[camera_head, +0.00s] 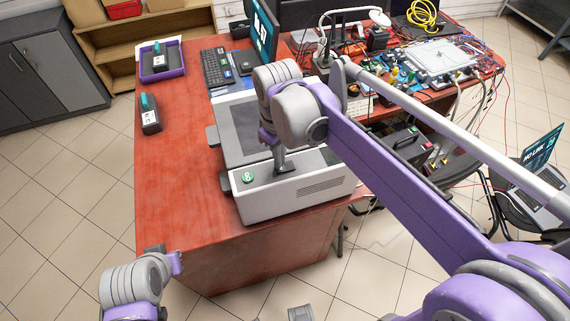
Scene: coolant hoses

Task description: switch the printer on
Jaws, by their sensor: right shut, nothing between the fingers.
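The printer (312,197) is a pale box with a grey top, standing at the front right of the red-brown desk. A round green button (248,177) with a white mark is at the left end of its front top edge. My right gripper (281,166) is shut and empty. It points down over the printer's dark front panel, to the right of the button; I cannot tell whether it touches. My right arm hides part of the printer's back right. My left gripper (168,259) is low in front of the desk's left front corner, and its fingers are unclear.
On the desk (175,190) stand a small dark bottle-like item (149,115), a purple tray (162,74) holding another, a keyboard (217,68) and a monitor (265,32). Cables and electronics crowd the back right.

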